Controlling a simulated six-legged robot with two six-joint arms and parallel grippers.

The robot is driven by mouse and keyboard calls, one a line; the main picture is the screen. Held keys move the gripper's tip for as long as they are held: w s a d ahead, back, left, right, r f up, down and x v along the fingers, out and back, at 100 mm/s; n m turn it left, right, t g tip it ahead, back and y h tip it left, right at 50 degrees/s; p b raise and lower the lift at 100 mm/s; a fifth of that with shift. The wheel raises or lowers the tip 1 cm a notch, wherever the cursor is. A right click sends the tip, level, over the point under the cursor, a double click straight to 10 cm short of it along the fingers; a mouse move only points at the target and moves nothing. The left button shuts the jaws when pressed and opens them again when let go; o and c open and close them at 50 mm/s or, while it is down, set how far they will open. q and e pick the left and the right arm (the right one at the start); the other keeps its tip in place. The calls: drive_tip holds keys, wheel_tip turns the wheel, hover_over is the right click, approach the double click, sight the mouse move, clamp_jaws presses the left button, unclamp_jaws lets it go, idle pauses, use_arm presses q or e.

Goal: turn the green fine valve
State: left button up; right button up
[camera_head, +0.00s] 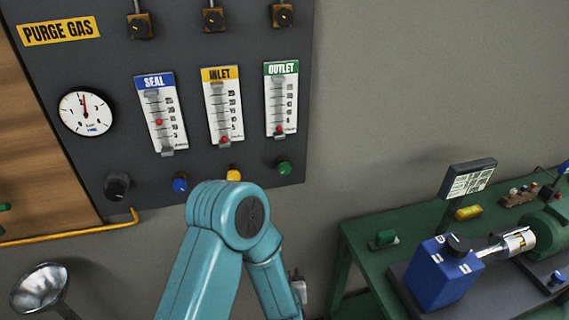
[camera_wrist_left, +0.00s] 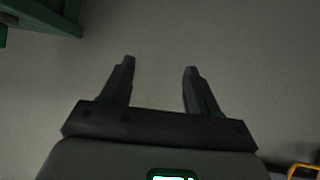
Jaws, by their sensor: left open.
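The green fine valve (camera_head: 284,168) is a small round knob at the lower right of the dark purge gas panel, under the OUTLET flowmeter (camera_head: 281,100). The red float in that flowmeter sits near the bottom of its scale. My teal arm stands in front of the panel in the head view, its elbow just below the yellow knob (camera_head: 233,175). The left gripper (camera_wrist_left: 158,68) shows in the left wrist view with its two fingers apart and nothing between them. The valve does not show in that view. My right gripper is not in view.
A blue knob (camera_head: 180,184) and a black knob (camera_head: 117,186) sit left of the yellow one. A yellow pipe (camera_head: 70,234) runs below the panel. A green bench (camera_head: 357,250) with a blue box (camera_head: 437,272) stands at right. Bare wall (camera_head: 420,90) lies between.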

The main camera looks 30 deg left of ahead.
sight(286, 170)
use_arm(q)
wheel_tip(286, 170, up, 11)
drive_tip(key=w+a+n+t+y, duration=0.1)
drive_tip(key=w+a+n+y, duration=0.15)
drive_tip(key=y, duration=0.25)
drive_tip(key=s+d+r+n+t+y, duration=0.1)
drive_tip(key=d+r+n, duration=0.15)
drive_tip(key=r, duration=0.45)
drive_tip(key=s+d+r+n+t+y, duration=0.1)
drive_tip(key=d+r, duration=0.3)
drive_tip(key=r, duration=0.4)
drive_tip(key=p+x, duration=0.3)
drive_tip(key=x, duration=1.2)
drive_tip(key=shift+w+f+p, duration=0.15)
drive_tip(key=shift+f+p, duration=0.05)
drive_tip(key=shift+p, duration=0.15)
drive_tip(key=shift+w+a, duration=0.2)
drive_tip(key=shift+a, duration=0.05)
drive_tip(key=shift+w+a+f, duration=0.15)
drive_tip(key=shift+w, duration=0.05)
drive_tip(key=shift+c, duration=0.2)
